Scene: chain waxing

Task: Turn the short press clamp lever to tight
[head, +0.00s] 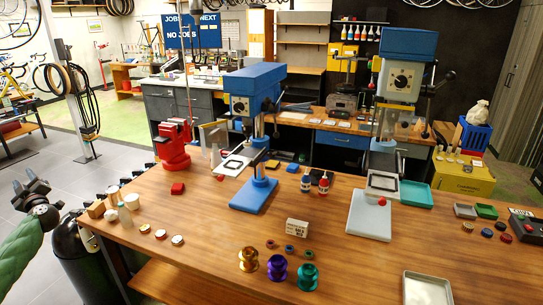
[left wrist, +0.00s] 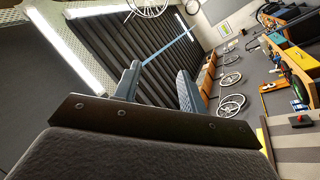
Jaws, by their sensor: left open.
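The short press (head: 252,90) is the blue-headed drill press left of the middle of the workbench, on a blue base (head: 254,195). Its small table (head: 235,163) has a red knob (head: 219,177) at its near edge, perhaps the clamp lever; whether it is tight or loose cannot be told. My left gripper (head: 25,181) is at the far left, off the bench's left end and well away from the press. In the left wrist view its two fingers (left wrist: 157,80) are apart with nothing between them. My right gripper is not in view.
A taller blue press (head: 405,50) stands to the right on a pale base (head: 370,215). A red vise (head: 173,147) is left of the short press. Small pots (head: 132,201) stand at the bench's left end.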

